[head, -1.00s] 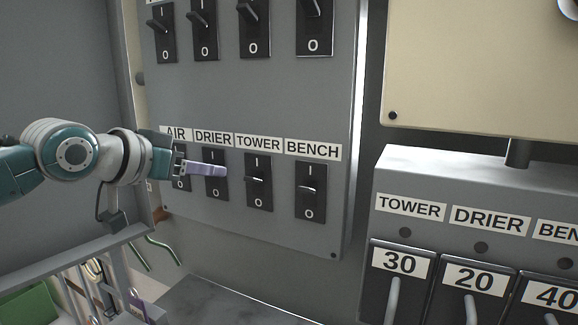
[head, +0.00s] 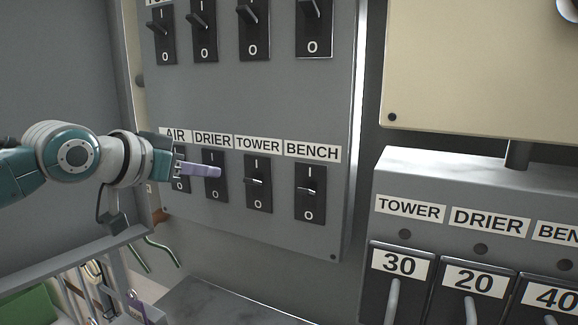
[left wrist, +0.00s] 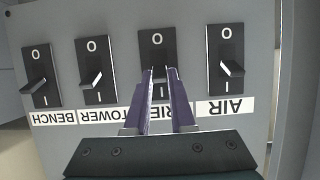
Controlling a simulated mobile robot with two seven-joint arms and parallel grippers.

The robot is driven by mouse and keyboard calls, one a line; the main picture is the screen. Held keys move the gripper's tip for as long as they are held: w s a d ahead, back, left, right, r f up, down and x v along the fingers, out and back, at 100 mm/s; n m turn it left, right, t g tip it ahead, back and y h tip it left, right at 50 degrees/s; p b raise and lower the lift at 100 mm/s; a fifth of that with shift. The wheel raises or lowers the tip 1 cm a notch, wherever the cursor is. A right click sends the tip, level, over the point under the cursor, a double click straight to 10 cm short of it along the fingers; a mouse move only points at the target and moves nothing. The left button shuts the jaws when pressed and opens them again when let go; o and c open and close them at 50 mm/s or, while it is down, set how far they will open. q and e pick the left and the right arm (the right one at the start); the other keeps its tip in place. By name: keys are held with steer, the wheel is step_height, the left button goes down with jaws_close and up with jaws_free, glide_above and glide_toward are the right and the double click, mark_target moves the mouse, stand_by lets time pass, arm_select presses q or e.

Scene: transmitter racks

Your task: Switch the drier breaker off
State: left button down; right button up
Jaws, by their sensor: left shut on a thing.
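The drier breaker (head: 214,192) is a black switch plate marked I above O, under the DRIER label (head: 212,139) in the lower row of the grey panel. My left gripper (head: 216,171) is at its front, with its purple fingers shut on the drier breaker's lever. In the left wrist view the panel appears upside down. There the fingers (left wrist: 162,82) reach onto the drier breaker (left wrist: 157,42), between the tower and air breakers. They hide the lever, so its exact position cannot be told. My right gripper is not in view.
The air breaker (left wrist: 225,52) is close on one side and the tower breaker (head: 258,196) on the other, with the bench breaker (head: 310,207) beyond. An upper row of switches (head: 204,30) sits above. A fuse box (head: 440,170) stands at the right.

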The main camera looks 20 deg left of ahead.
mark_target(216, 180)
arm_select(q)
steer(key=f+t+b, duration=0.1)
steer(key=t+b, duration=0.1)
steer(key=b, duration=0.2)
steer(key=f+t+b, duration=0.1)
steer(key=b, duration=0.3)
steer(key=f+t+b, duration=0.1)
steer(key=t+b, duration=0.1)
steer(key=b, duration=0.1)
steer(key=shift+s+f+t+b, duration=0.15)
steer(key=shift+s+t+b, duration=0.15)
steer(key=shift+b, duration=0.1)
steer(key=t+b, duration=0.2)
steer(key=b, duration=0.4)
steer(key=f+t+h+b, duration=0.1)
steer(key=t+b, duration=0.2)
steer(key=b, duration=0.4)
steer(key=shift+w+b, duration=0.15)
steer(key=shift+b, duration=0.15)
steer(key=shift+r+t+b, duration=0.15)
steer(key=shift+t+b, duration=0.25)
steer(key=shift+b, duration=0.2)
steer(key=c, duration=0.8)
jaws_free()
steer(key=shift+o, duration=0.2)
